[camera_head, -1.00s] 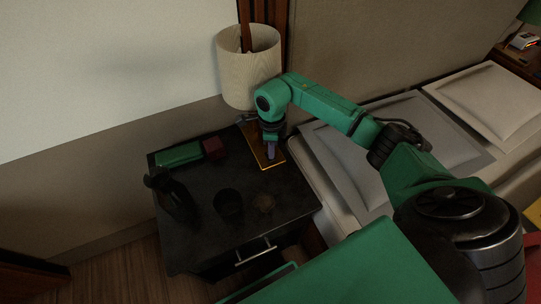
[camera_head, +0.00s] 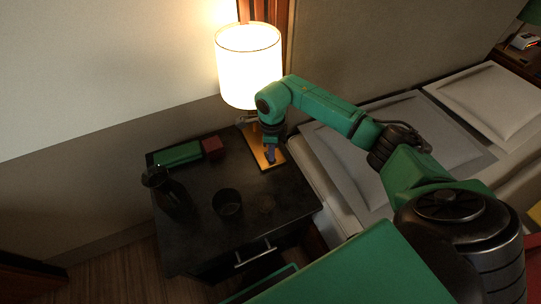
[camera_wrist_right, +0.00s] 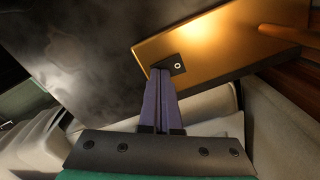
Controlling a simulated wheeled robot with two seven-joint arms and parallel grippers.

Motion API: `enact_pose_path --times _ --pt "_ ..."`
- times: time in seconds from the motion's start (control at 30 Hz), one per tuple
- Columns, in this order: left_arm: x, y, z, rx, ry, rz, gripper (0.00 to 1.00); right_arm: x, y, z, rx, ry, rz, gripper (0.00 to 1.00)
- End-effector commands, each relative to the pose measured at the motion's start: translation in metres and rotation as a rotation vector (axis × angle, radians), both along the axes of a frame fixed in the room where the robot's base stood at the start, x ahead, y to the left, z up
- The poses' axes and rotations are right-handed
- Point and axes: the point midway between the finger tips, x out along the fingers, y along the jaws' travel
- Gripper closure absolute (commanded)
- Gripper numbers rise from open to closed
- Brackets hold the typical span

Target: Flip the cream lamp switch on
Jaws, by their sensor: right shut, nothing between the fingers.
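The cream lamp (camera_head: 249,68) stands at the back of the black nightstand, and its shade glows brightly. Its gold base plate (camera_head: 271,163) lies flat on the nightstand and also shows in the right wrist view (camera_wrist_right: 215,45). A small dark switch (camera_wrist_right: 176,64) with a light dot sits on the plate near its edge. My right gripper (camera_head: 271,157) points down over the plate, shut and empty. In the right wrist view its purple fingertips (camera_wrist_right: 160,72) are at the switch and cover part of it; I cannot tell if they touch. My left gripper is not in view.
The nightstand (camera_head: 240,180) also holds a green box (camera_head: 178,155), a red box (camera_head: 212,146), a black jug (camera_head: 171,192), a dark cup (camera_head: 227,203) and a small round item (camera_head: 265,204). A bed with pillows (camera_head: 400,130) adjoins it on the right.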

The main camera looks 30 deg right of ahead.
Motion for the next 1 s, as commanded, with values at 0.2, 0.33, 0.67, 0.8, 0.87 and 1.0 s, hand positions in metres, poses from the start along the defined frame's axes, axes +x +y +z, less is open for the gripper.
enact_pose_path --times 0.2,0.33,0.67,0.8,0.87,1.0 --pt "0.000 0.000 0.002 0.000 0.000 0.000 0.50 -0.001 0.000 0.001 -0.001 0.003 0.001 1.00" --pt "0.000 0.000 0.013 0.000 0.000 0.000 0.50 -0.001 0.000 0.015 -0.001 0.002 0.000 1.00" --pt "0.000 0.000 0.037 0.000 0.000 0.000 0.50 -0.001 0.000 0.049 0.000 0.001 0.001 1.00" --pt "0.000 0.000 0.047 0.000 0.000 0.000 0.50 0.000 0.000 0.063 -0.001 0.001 0.002 1.00" --pt "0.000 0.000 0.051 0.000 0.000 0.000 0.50 0.000 0.000 0.068 0.000 0.000 0.001 1.00" --pt "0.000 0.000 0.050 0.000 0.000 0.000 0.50 -0.001 0.000 0.069 0.000 0.001 0.001 1.00"
